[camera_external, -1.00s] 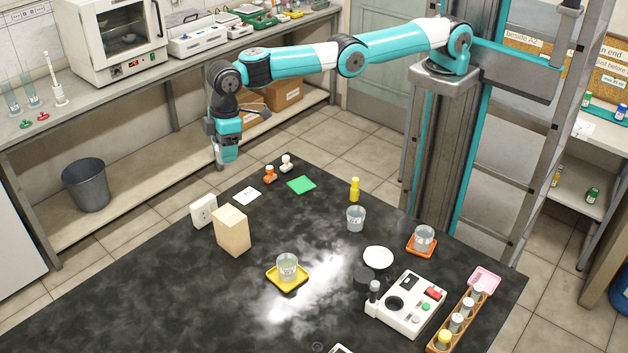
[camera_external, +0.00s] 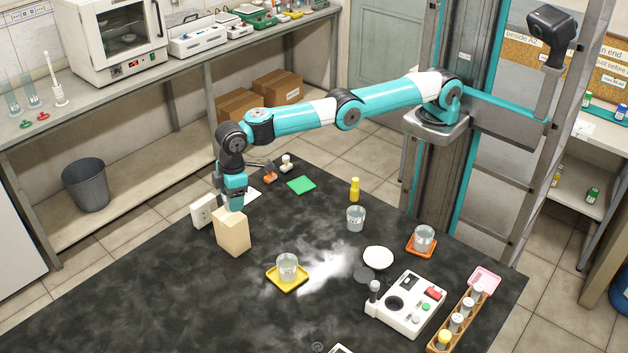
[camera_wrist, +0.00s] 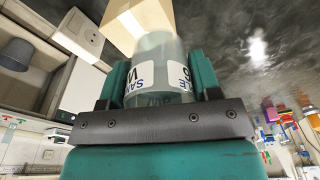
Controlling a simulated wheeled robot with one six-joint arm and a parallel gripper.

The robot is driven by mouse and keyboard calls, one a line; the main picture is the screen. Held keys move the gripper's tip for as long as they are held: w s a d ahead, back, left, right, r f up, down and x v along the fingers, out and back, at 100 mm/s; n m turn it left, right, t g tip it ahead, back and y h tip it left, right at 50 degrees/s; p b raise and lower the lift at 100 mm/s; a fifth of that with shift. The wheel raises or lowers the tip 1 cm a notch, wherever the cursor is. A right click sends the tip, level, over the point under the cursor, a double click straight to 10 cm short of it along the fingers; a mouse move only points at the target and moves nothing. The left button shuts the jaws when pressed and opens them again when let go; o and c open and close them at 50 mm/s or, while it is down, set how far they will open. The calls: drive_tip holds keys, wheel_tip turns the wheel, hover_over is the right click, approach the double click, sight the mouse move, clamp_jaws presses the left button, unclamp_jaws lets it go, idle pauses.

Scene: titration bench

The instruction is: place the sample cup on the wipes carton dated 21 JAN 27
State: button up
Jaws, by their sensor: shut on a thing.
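My gripper (camera_external: 234,208) is shut on a clear sample cup (camera_wrist: 160,70), seen between the teal fingers in the wrist view. The cup bears white labels with dark lettering, only partly readable. A tall cream carton (camera_external: 232,235) stands on the black bench. In the external view my gripper overlaps its top edge; I cannot tell whether the cup touches it. The carton also shows in the wrist view (camera_wrist: 130,22), just beyond the cup. No date is readable on it. The held cup is hidden or too small to make out in the external view.
A white box with round marks (camera_external: 204,211) stands close left of the carton. A cup on a yellow tray (camera_external: 288,281), another cup (camera_external: 355,218), an orange tray (camera_external: 421,247) and a white instrument (camera_external: 407,305) are to the right. The bench's front left is clear.

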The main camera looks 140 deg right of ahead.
drive_tip(key=shift+f+b, duration=1.1)
drive_tip(key=shift+f, duration=1.05)
drive_tip(key=shift+f, duration=0.2)
drive_tip(key=o, duration=1)
drive_tip(key=shift+c, duration=0.2)
drive_tip(key=shift+r, duration=0.1)
